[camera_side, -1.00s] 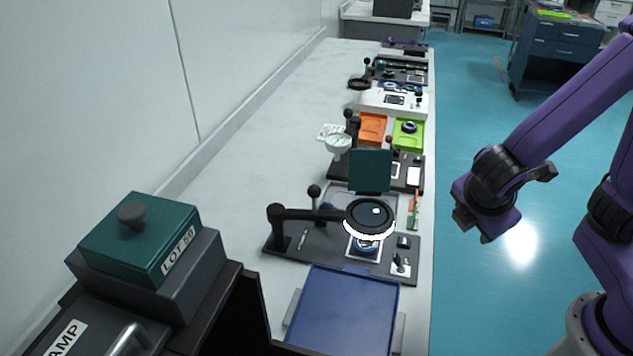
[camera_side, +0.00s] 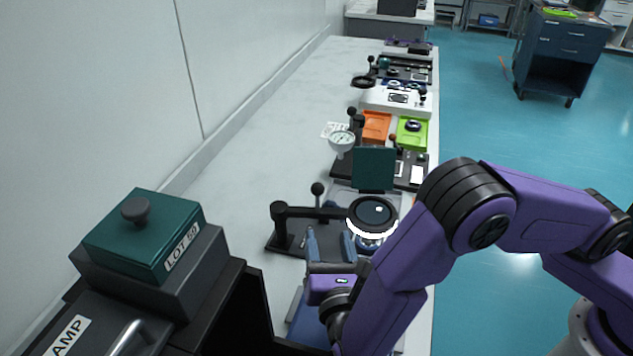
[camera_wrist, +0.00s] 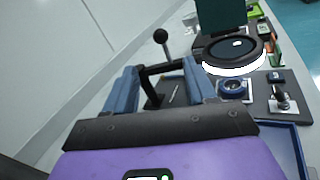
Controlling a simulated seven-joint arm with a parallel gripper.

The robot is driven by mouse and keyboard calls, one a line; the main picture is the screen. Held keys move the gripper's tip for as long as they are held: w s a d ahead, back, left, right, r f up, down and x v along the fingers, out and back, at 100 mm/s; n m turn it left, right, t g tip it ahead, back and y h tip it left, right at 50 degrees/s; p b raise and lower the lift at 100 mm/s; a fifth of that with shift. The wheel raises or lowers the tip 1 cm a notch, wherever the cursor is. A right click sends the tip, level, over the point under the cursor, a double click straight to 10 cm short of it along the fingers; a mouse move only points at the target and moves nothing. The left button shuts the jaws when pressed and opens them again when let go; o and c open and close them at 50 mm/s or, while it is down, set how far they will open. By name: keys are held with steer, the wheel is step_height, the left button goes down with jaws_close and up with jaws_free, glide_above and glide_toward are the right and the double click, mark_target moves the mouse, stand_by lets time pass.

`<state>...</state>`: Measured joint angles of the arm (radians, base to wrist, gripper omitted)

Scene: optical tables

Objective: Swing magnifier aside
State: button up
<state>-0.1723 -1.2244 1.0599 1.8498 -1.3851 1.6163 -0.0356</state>
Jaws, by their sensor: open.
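The magnifier (camera_side: 373,212) is a round black head with a bright white ring under it. A black swing arm (camera_side: 315,212) joins it to a post at the left of a dark base plate, with the head over the right part of the plate. In the wrist view the magnifier (camera_wrist: 233,55) is at the upper right, right of the fingers. My gripper (camera_side: 331,243) is open in front of the swing arm. In the wrist view my gripper (camera_wrist: 160,85) shows two blue fingers apart, with the post and arm seen between them. Contact with the arm cannot be told.
A blue tray (camera_wrist: 286,146) lies in front of the base. Pale bench at the left is clear.

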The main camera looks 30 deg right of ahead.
steer(key=x, duration=1.7)
steer(key=shift+w, duration=0.15)
steer(key=shift+d, duration=0.1)
jaws_close()
